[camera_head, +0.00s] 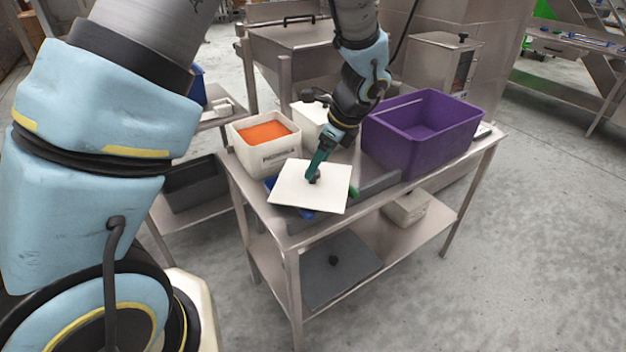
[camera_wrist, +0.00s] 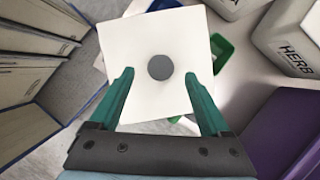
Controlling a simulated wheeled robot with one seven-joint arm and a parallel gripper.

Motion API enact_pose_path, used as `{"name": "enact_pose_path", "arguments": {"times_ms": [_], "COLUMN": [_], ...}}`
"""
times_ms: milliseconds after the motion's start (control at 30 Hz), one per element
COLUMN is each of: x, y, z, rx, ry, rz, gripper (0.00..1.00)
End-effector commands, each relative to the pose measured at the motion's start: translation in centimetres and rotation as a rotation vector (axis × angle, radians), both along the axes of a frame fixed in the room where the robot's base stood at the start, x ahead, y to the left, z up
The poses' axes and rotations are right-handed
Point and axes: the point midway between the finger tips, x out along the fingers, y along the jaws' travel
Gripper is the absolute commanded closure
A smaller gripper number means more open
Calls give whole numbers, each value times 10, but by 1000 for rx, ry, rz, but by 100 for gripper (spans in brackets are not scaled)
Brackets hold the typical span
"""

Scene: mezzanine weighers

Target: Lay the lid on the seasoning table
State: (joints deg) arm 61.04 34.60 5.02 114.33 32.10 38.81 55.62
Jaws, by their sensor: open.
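The lid (camera_head: 300,188) is a white square plate with a dark round knob. It lies over the front left part of the steel table (camera_head: 390,192), partly covering blue and green things; whether it rests on them or flat is unclear. The wrist view shows the lid (camera_wrist: 150,35) with its knob (camera_wrist: 160,67) between my fingers. My gripper (camera_head: 314,174) is open, its green fingers pointing down at the lid. In the wrist view my gripper (camera_wrist: 160,78) has a gap on both sides of the knob.
A white tub (camera_head: 262,158) with orange contents stands behind the lid. A tub marked HERB (camera_wrist: 298,52) is nearby. A purple crate (camera_head: 425,128) fills the table's right side. The lower shelf holds a grey plate (camera_head: 345,272) and a pale box (camera_head: 407,205). Right floor is clear.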

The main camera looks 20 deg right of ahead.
Motion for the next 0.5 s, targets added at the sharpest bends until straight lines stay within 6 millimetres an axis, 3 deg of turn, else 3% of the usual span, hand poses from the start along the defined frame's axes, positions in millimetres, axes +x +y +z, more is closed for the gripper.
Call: {"name": "enact_pose_path", "arguments": {"times_ms": [200, 500], "x": [8, 9], "y": [6, 6], "z": [-21, -24], "rx": [2, -1], "ry": [-1, -1], "rz": [-1, 0], "gripper": [19, 22]}}
